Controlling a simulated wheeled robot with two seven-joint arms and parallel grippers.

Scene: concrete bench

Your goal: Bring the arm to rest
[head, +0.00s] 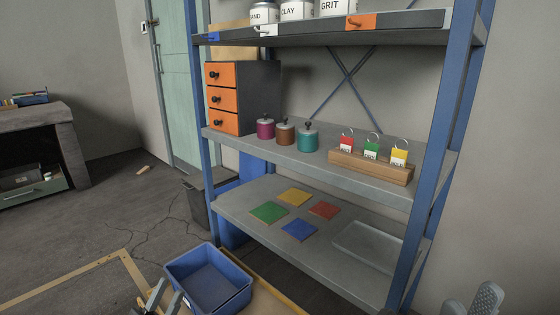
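My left gripper (164,298) shows at the bottom edge, left of centre, just in front of the blue bin. Its two fingers stand apart with nothing seen between them. My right gripper (470,303) shows at the bottom right corner, right of the shelf's front post. Its fingertips are apart and nothing is seen between them. The rest of both grippers is cut off by the picture's lower edge.
The lower shelf (235,203) holds coloured squares and a clear tray. The middle shelf (240,141) holds drawers, lidded pots and a wooden tag block (370,170). Open floor (110,220) lies left.

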